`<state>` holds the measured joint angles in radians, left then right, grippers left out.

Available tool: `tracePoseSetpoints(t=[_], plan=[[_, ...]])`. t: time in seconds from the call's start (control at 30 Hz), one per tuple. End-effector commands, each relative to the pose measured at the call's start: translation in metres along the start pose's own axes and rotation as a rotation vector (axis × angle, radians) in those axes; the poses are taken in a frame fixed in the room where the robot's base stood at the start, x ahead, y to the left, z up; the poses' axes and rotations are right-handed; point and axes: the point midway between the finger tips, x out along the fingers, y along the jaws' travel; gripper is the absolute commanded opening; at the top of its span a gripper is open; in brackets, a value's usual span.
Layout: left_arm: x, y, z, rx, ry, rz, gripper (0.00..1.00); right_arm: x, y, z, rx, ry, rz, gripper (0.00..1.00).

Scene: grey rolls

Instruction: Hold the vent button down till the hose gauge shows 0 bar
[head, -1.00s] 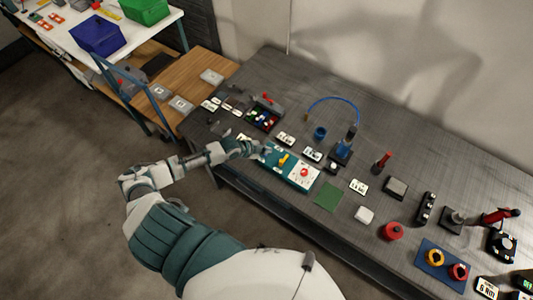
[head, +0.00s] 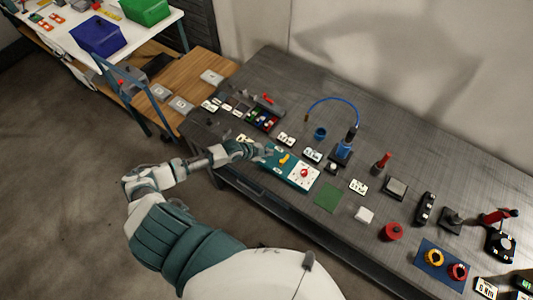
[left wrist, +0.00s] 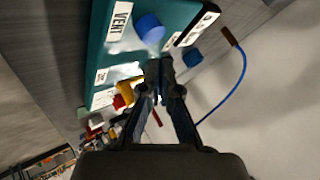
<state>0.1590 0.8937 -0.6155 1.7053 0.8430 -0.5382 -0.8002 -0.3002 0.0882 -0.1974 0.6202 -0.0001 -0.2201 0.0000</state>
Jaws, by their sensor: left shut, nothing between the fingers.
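The teal box (head: 274,168) lies on the grey table, with a yellow lever (head: 284,159) and a white face with a red knob (head: 303,172). In the left wrist view the teal box (left wrist: 98,62) carries a VENT label (left wrist: 119,21) beside a round blue button (left wrist: 150,28). My left gripper (head: 263,153) is at the box's left end. In the wrist view the shut, empty fingertips (left wrist: 159,64) appear close to the blue button; I cannot tell whether they touch it. The gauge reading is not legible. My right gripper is out of view.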

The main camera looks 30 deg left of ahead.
Motion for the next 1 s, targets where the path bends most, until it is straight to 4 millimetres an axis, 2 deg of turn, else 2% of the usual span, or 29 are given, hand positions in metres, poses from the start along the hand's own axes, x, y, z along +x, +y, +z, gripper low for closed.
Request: tracePoseSetpoints(t=[0.1,0.27,0.57,1.0], plan=[[0.0,-0.001,0.002,-0.001,-0.001,-0.001,0.0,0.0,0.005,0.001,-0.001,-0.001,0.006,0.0],[0.0,-0.001,0.004,-0.002,0.001,-0.001,0.0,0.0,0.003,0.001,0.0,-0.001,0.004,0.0],[0.002,0.001,0.001,0.001,-0.002,-0.001,0.0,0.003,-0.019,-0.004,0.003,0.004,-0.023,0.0],[0.005,0.003,0.006,0.0,0.0,-0.002,0.0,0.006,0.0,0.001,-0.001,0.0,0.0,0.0]])
